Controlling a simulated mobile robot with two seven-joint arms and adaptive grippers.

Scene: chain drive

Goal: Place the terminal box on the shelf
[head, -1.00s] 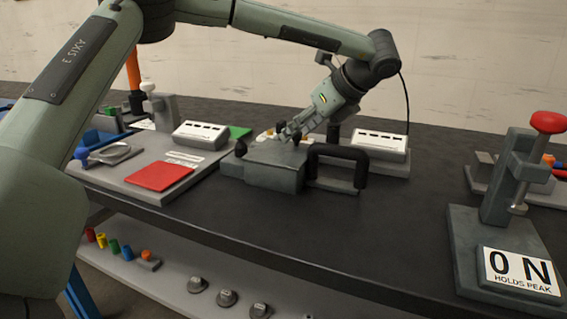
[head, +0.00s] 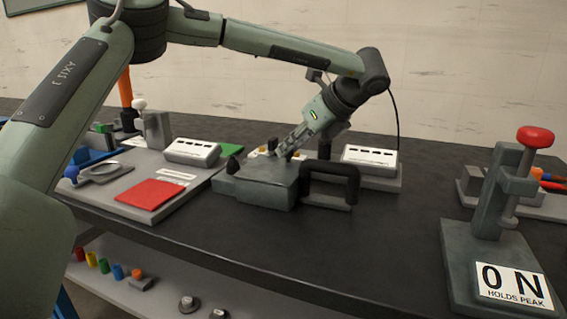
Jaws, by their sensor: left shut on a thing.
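A grey block-shaped box (head: 258,186) sits on the dark bench in the head view, left of a black handle. It may be the terminal box; no label on it can be read. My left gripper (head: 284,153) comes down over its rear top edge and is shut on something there. The fingertips are small and partly hidden, so the exact grip point is unclear. The box still appears to rest on the bench. The lower shelf (head: 160,304) shows under the bench at the bottom left. My right gripper is not in view.
A black handle (head: 333,168) stands close right of the box. A board with a red pad (head: 150,194) lies left, and a white-labelled unit (head: 370,158) stands behind right. A red-knobbed press (head: 497,195) stands at right. The bench front centre is clear. Coloured pieces occupy the shelf.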

